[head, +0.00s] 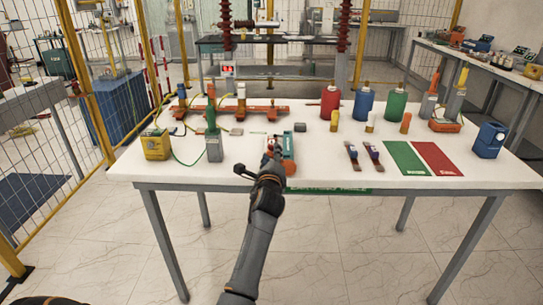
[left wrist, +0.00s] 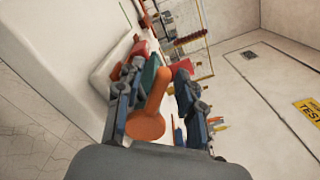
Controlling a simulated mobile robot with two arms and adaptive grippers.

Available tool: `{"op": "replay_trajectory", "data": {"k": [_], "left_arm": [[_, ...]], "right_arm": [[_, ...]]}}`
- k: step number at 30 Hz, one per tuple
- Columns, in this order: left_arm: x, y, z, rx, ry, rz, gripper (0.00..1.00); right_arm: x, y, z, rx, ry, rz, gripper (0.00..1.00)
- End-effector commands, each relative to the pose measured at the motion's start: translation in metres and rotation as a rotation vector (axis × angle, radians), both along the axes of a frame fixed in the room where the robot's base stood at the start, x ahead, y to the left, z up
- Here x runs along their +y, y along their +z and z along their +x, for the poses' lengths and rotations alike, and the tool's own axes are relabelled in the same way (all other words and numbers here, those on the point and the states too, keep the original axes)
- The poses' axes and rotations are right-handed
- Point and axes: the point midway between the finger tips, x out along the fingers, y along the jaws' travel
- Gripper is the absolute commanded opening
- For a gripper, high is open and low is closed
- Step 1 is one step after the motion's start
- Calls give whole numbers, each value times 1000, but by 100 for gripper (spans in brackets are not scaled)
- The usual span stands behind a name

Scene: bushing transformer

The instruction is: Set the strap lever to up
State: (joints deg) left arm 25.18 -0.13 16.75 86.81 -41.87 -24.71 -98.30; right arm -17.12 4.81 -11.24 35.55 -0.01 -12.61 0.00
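An orange lever (left wrist: 150,112) with a round end shows in the left wrist view, between the spread fingers of my left gripper (left wrist: 157,90). I cannot tell whether a finger touches it. In the head view my left gripper (head: 274,146) is at the front edge of the white table, beside a small teal and red device (head: 288,150). The device's orange end (head: 290,168) faces the front edge. The gripper and arm partly hide the device, and I cannot read the lever's position there. My right gripper is not in view.
On the table (head: 320,180), a grey block with a green handle (head: 213,140) and a yellow box (head: 156,145) stand left. Two small strap-like pieces (head: 362,155), green (head: 407,158) and red (head: 437,158) mats and a blue box (head: 489,140) lie right. Coloured bottles (head: 363,103) stand behind.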

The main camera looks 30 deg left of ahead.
Motion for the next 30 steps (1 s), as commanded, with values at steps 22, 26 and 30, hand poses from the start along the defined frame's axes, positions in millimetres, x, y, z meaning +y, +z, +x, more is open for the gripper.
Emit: {"op": "replay_trajectory", "data": {"k": [22, 26, 30], "left_arm": [[0, 1, 0, 6, 1, 9, 0], [-2, 4, 0, 25, 1, 39, 0], [-4, 9, 2, 63, 0, 100, 0]], "right_arm": [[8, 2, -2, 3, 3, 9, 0], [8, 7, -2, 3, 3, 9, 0], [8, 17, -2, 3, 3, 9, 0]]}}
